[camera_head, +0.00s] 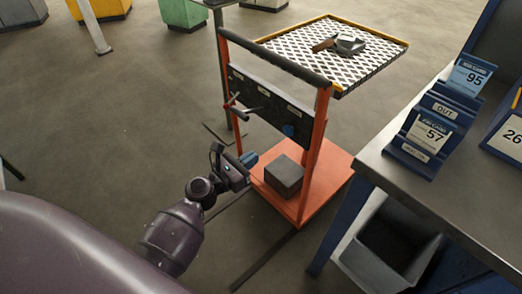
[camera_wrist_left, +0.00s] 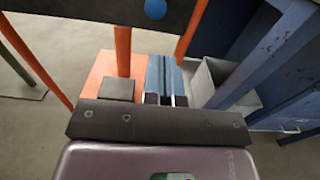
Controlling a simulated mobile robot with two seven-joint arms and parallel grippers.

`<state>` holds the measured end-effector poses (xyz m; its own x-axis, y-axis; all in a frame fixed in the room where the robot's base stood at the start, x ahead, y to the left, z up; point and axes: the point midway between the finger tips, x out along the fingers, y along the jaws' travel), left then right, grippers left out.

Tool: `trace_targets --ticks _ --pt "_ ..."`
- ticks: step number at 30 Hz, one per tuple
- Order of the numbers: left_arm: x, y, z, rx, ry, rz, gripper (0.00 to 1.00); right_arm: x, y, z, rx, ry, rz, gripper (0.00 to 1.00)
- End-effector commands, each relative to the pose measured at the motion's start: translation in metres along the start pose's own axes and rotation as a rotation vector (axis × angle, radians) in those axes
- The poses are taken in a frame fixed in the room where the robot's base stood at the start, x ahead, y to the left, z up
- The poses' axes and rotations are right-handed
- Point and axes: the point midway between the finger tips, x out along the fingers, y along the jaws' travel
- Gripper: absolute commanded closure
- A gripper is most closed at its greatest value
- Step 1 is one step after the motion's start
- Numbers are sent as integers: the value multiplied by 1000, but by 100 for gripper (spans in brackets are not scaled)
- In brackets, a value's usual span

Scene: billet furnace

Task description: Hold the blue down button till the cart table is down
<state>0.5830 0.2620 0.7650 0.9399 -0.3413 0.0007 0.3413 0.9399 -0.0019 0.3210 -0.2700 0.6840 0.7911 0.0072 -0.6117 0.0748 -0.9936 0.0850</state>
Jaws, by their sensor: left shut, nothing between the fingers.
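The orange cart stands in the middle of the head view with a dark panel (camera_head: 262,100) on its near side. The round blue down button (camera_head: 288,130) sits at the panel's lower right; it also shows at the top of the left wrist view (camera_wrist_left: 155,9). The cart table (camera_head: 305,60), a perforated plate with a yellow rim, is raised well above the orange base (camera_head: 327,178). My left gripper (camera_head: 251,159) is shut and empty, below and left of the button and apart from it. Its blue fingers show in the left wrist view (camera_wrist_left: 165,72). My right gripper is not in view.
A dark tool (camera_head: 347,45) lies on the cart table. A grey block (camera_head: 284,175) rests on the cart's base. A workbench (camera_head: 437,196) with number cards stands at right, above a grey bin (camera_head: 392,250). Floor to the left is open.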

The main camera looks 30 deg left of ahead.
Motion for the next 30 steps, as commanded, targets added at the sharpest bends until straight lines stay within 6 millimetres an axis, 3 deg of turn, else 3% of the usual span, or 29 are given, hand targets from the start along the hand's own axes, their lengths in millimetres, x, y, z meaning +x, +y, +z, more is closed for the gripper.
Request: trace_targets --ticks 18,24,30 --pt "103 0 -2 1 2 -1 100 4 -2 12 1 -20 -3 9" --pt "122 0 -1 2 2 -1 100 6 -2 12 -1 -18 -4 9" --pt "127 0 0 2 1 0 100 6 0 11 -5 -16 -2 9"
